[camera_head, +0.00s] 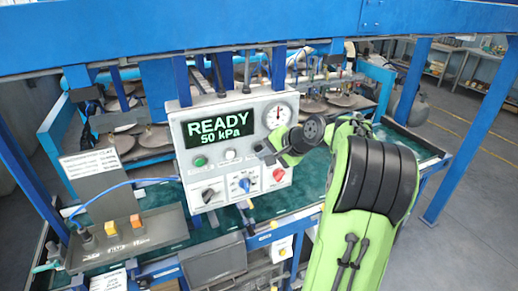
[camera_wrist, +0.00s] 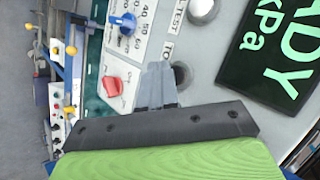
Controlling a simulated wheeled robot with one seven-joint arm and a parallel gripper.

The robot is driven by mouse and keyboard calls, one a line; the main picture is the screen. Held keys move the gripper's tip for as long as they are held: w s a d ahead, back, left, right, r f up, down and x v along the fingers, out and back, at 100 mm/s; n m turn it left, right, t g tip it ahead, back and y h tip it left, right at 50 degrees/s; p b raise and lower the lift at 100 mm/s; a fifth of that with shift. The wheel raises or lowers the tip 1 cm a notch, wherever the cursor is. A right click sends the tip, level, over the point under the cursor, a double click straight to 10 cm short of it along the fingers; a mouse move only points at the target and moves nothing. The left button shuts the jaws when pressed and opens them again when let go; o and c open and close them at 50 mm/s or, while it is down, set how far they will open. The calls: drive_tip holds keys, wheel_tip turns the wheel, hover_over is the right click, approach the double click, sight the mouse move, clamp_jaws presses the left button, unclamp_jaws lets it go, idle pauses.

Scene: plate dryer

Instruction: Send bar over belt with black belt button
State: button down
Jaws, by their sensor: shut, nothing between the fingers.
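A grey control panel (camera_head: 235,185) stands in front of the machine, with a display (camera_head: 218,125) reading "READY 50 kPa". A dark round button (camera_wrist: 181,74) shows in the wrist view beside my shut, empty fingertips (camera_wrist: 160,84); whether they touch it I cannot tell. In the head view my gripper (camera_head: 267,153) covers that part of the panel. A green button (camera_head: 200,160) and a white button (camera_head: 230,154) sit under the display. I cannot single out the bar.
A grey box with a yellow switch (camera_head: 110,228) and an orange switch (camera_head: 136,221) stands at the left. A pressure gauge (camera_head: 277,116) is at the panel's upper right. A blue beam (camera_head: 200,33) crosses above. A mottled teal surface (camera_head: 160,194) lies around the panel.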

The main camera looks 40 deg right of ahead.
drive_tip(key=shift+w+d, duration=0.1)
drive_tip(key=shift+w, duration=0.2)
